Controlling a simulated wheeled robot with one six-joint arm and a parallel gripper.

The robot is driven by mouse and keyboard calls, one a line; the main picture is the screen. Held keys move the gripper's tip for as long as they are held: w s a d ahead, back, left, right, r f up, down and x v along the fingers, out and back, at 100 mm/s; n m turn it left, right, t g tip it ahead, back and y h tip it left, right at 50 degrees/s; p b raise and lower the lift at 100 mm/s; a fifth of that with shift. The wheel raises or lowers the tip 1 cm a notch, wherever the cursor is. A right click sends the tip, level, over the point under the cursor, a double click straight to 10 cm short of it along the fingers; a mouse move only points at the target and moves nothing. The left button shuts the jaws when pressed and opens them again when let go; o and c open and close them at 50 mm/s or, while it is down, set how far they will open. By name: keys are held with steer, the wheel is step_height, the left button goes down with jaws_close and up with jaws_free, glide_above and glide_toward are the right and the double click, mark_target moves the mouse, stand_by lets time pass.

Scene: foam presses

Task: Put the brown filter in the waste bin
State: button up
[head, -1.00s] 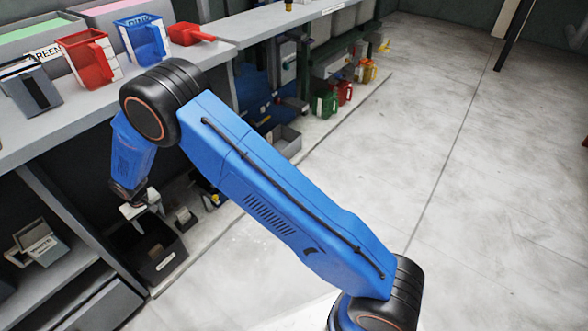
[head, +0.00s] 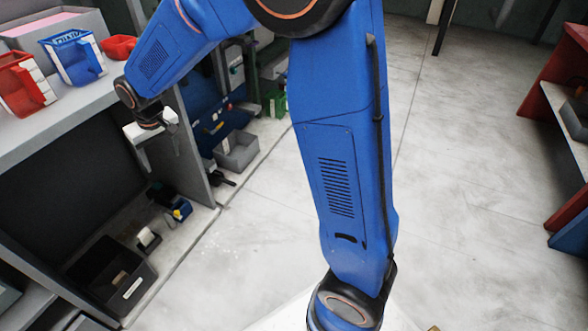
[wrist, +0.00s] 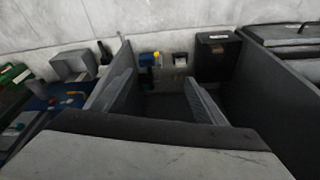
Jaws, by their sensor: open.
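My gripper (head: 155,150) is open, with its fingers pointing down, at the level of the counter's front edge. In the wrist view my gripper (wrist: 160,92) shows two spread grey fingers with nothing visible between them. A black open-topped box with a pale label, which looks like the waste bin (head: 88,262), stands at the lower left, below and apart from my gripper. It also appears as a dark box in the wrist view (wrist: 214,62). A small brownish patch shows at the bin; I cannot tell whether it is the brown filter. No filter is clearly seen elsewhere.
Red (head: 22,85) and blue (head: 75,58) holders and a red scoop (head: 118,46) stand on the counter (head: 60,130). A grey upright panel (head: 190,150) stands beside my gripper. A grey tray (head: 236,150) lies beyond it. The floor (head: 235,255) to the right is clear.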

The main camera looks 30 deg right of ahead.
steer(key=s+d+r+m+t, duration=0.1)
steer(key=s+d+r, duration=0.4)
steer(key=s+d, duration=0.35)
steer(key=s+d+r+m, duration=0.1)
steer(key=s+d+r, duration=0.5)
steer(key=s+d, duration=0.65)
steer(key=s, duration=0.5)
steer(key=s+d+f+m+t+h, duration=0.1)
steer(key=s+d, duration=0.4)
steer(key=s, duration=0.4)
steer(key=shift+s+d+f, duration=0.15)
steer(key=shift+s+f, duration=0.05)
steer(key=shift+f, duration=0.05)
